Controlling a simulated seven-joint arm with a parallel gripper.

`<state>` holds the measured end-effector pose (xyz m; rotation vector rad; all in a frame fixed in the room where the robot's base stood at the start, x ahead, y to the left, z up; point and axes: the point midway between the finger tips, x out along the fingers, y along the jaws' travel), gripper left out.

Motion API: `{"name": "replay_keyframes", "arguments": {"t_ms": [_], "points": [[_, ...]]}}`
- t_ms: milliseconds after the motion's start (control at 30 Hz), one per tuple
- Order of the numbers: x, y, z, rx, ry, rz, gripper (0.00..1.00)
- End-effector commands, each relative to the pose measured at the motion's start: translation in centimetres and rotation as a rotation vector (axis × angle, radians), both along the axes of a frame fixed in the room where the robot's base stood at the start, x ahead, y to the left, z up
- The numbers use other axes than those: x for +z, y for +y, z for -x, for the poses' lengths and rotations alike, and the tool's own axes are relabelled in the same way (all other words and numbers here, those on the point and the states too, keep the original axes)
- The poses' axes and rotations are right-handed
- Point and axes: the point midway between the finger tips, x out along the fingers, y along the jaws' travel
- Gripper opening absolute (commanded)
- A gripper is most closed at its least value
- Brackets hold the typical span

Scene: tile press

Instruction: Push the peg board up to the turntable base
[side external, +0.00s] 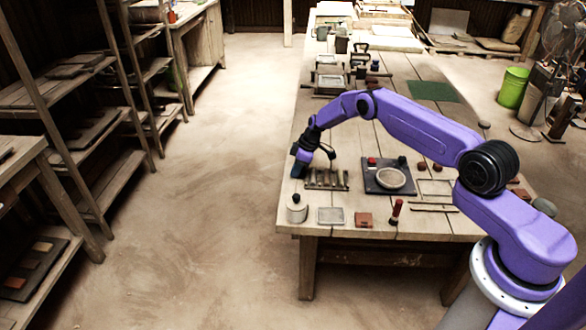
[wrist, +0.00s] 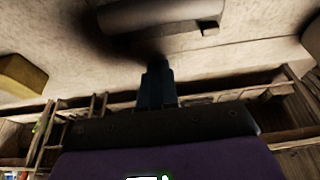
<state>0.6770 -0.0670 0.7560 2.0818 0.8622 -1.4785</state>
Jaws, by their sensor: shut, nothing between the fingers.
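The peg board (side external: 327,187) is a low wooden piece with several short pegs, near the left end of the table in the side external view. The turntable base (side external: 375,189) is a dark square slab with a pale round disc and a small red knob, to the right of the peg board. A narrow gap shows between the two. My gripper (side external: 298,173) is shut and points down low at the left side of the peg board. I cannot tell whether it touches the board. In the wrist view the shut fingers (wrist: 157,88) show dark; a grey rounded thing above them is unclear.
In front stand a lidded pale jar (side external: 297,211), a framed pale tile (side external: 330,216), a red-brown block (side external: 363,220) and a red-handled tool (side external: 396,212). The table's left edge is close to my gripper. A green mat (side external: 433,91) lies farther back.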

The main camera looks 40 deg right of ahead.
Motion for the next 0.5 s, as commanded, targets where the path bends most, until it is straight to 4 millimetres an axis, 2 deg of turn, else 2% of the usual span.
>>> {"name": "replay_keyframes", "arguments": {"t_ms": [233, 500], "points": [[0.1, -1.3, 1.2, -0.003, -0.001, 0.001, 0.0], [0.0, -1.7, 1.8, 0.0, 0.0, 0.001, 0.0]]}}
